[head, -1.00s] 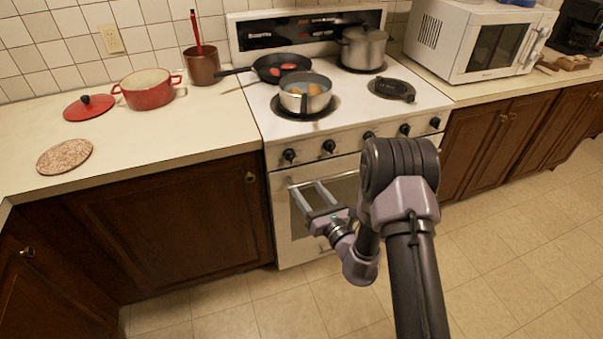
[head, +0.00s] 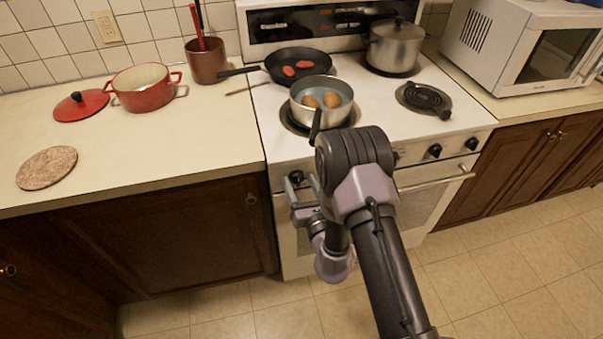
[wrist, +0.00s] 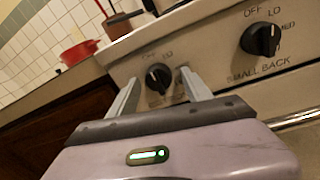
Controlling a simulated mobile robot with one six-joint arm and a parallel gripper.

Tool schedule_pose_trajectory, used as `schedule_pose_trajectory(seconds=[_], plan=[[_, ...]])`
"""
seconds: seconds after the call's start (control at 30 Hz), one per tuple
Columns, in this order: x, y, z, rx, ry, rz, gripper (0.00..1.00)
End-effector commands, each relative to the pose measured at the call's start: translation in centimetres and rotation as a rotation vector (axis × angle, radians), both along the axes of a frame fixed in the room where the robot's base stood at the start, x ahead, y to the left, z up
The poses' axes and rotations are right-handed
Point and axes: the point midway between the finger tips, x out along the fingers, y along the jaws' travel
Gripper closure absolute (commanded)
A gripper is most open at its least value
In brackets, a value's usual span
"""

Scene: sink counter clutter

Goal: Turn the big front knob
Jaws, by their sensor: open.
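A black knob (wrist: 158,78) sits on the white stove front, below OFF and LO marks; the label under it is hidden or unreadable in the wrist view. It is the leftmost knob and shows small in the head view (head: 296,178). My gripper (wrist: 159,84) is open, with one finger on each side of this knob in the picture. Contact cannot be told. In the head view my gripper (head: 301,193) is at the stove's front left. Another black knob (wrist: 262,39), labelled SMALL BACK, is to the right.
A saucepan (head: 335,116) with brownish round items stands on the near left burner, its handle over the front edge. A skillet (head: 285,66) and lidded pot (head: 395,48) are behind. The oven handle (head: 437,181) juts out below the knobs. My arm hides the middle knobs.

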Motion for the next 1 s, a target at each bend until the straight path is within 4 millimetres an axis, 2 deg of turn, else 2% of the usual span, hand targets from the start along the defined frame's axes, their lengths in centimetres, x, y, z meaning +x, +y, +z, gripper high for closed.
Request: schedule_pose_trajectory(seconds=[0.23, 0.53, 0.77, 1.0], plan=[[-0.02, 0.04, -0.01, 0.000, 0.000, 0.000, 0.42], [-0.01, 0.04, 0.00, 0.000, 0.000, 0.000, 1.00], [0.00, 0.03, 0.04, 0.017, 0.004, 0.001, 1.00], [0.00, 0.07, 0.07, 0.129, 0.036, 0.001, 1.00]])
